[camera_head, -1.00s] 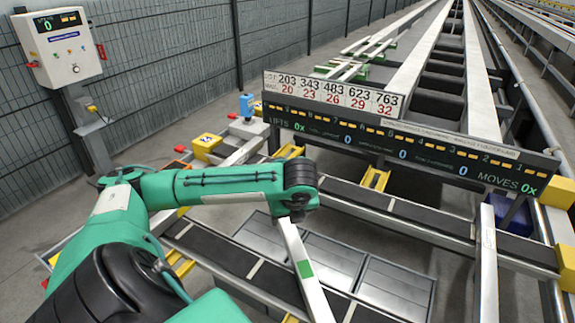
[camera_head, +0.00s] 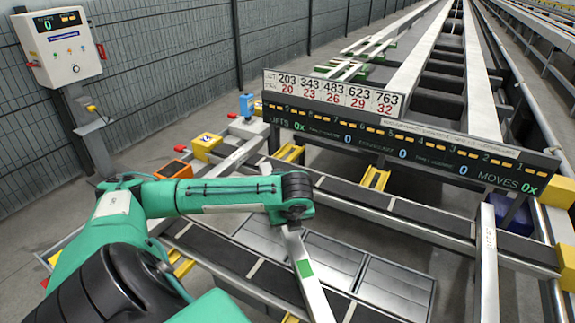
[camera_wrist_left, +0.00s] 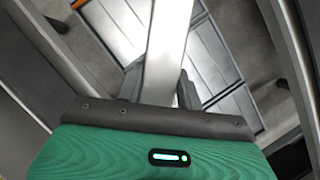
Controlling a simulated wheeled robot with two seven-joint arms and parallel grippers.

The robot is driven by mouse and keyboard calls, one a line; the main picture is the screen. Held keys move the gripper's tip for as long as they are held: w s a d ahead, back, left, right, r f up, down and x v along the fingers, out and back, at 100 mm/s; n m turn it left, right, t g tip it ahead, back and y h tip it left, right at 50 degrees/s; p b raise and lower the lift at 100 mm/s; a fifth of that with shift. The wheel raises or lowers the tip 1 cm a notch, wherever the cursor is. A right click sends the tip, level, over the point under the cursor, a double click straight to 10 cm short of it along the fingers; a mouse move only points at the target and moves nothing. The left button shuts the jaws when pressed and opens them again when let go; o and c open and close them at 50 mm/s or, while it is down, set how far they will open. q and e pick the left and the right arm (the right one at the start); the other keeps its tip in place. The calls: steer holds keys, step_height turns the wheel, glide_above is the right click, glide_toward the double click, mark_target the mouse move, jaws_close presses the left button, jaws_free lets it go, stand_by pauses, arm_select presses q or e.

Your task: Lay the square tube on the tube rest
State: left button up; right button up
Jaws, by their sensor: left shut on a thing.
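My left gripper (camera_head: 292,229) is shut on the square tube (camera_head: 316,296), a pale metal bar with a green band. The tube slopes down from the gripper over the dark runout rails, and its near end runs out of the bottom of the head view. In the left wrist view, the tube (camera_wrist_left: 166,45) passes between the two fingers of the gripper (camera_wrist_left: 160,90). I cannot tell for sure which fixture is the tube rest; yellow brackets (camera_head: 375,178) stand on the rails. My right gripper is not in view.
A display beam (camera_head: 400,146) with a number board (camera_head: 335,92) crosses behind the rails. Grey panels (camera_head: 395,288) lie between the rails. An orange box (camera_head: 173,170) and a yellow block (camera_head: 206,145) stand at left, near a control box (camera_head: 62,48) on a post.

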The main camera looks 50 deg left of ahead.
arm_select(q)
steer(key=shift+r, duration=0.1)
jaws_close()
